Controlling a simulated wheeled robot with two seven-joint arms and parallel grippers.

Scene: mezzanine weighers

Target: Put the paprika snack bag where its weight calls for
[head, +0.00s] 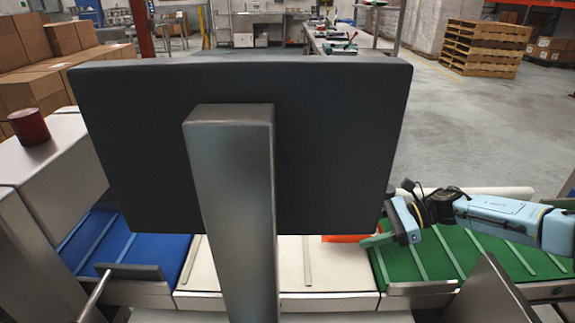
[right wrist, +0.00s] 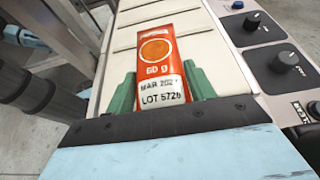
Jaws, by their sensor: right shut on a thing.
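The paprika snack bag (right wrist: 167,68) is orange-red with a round emblem, "60 g" and a white label reading "LOT 5728"; part of the date is unclear. My right gripper (right wrist: 163,78) has its green fingers on both sides of the bag and is shut on it, over a cream surface. In the head view, a sliver of the bag (head: 343,238) shows below the dark screen, beside my right gripper (head: 376,240), over the white section (head: 325,270) near the green one (head: 440,260). The screen hides the rest. My left gripper is not in view.
The back of a dark screen (head: 330,130) on a metal post (head: 235,200) blocks the middle. A blue section (head: 125,245) lies left. A dark red cylinder (head: 29,127) stands on a metal housing. A panel with black knobs (right wrist: 262,40) lies right of the bag.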

